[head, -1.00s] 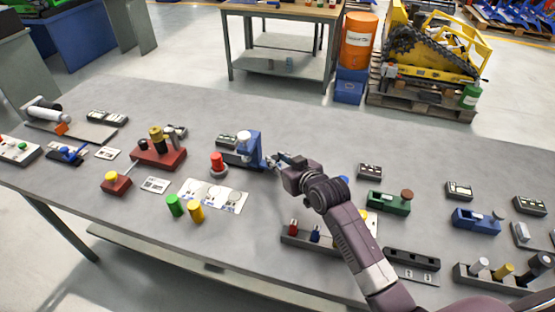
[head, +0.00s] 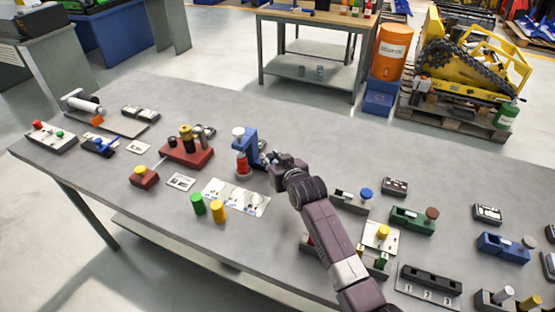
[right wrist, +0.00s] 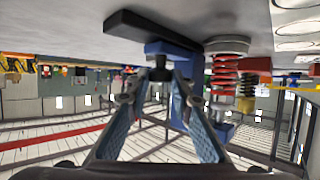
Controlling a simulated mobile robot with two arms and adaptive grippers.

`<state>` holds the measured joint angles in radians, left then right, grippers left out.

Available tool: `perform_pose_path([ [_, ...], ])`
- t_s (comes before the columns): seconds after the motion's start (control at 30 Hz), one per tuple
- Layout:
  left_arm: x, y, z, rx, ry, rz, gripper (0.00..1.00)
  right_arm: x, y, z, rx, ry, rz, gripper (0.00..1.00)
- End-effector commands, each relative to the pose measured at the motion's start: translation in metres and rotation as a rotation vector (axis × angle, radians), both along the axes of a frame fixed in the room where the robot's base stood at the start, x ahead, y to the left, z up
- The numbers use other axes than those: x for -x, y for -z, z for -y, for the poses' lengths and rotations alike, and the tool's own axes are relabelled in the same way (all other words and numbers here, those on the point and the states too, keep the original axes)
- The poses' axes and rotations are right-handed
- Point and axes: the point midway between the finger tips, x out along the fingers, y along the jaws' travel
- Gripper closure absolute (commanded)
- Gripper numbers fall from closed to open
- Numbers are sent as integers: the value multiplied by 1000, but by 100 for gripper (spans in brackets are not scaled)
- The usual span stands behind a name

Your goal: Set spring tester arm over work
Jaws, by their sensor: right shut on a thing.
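The blue spring tester (head: 252,146) stands mid-table, with a white knob on its arm. Its arm appears to reach over the red spring (head: 242,166), which stands upright right below it. In the right wrist view, which looks upside down, the blue post (right wrist: 184,95) is beside the red spring (right wrist: 228,75). My right gripper (head: 270,160) is at the right side of the tester. Its fingers (right wrist: 159,82) are shut on a small black handle (right wrist: 160,68) on the tester's side. Whether the arm touches the spring, I cannot tell. My left gripper is not in view.
A white printed card (head: 236,198) lies in front of the tester, with a green cylinder (head: 197,203) and a yellow cylinder (head: 217,211) near it. A red block with posts (head: 187,152) stands to the left. Several fixtures, including a green one (head: 411,220), fill the right side.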

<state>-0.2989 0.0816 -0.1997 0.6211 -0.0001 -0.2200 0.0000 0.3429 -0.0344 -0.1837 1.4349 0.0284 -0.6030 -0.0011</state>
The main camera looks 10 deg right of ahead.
Motion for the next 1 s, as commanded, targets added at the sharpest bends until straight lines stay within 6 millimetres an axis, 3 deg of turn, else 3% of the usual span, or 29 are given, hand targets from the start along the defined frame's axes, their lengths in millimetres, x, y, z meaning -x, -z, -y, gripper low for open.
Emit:
perform_pose_path([
  [0.1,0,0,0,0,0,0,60,-1,-3,-2,-5,-2,5,100],
  [0.13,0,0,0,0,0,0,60,-1,-3,-2,-6,-2,6,77],
  [0.27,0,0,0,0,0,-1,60,-1,-3,-2,-5,-2,5,63],
  [0.67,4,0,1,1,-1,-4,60,4,-3,0,-4,-1,2,62],
  [1.0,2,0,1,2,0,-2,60,51,-22,9,-4,-1,4,62],
])
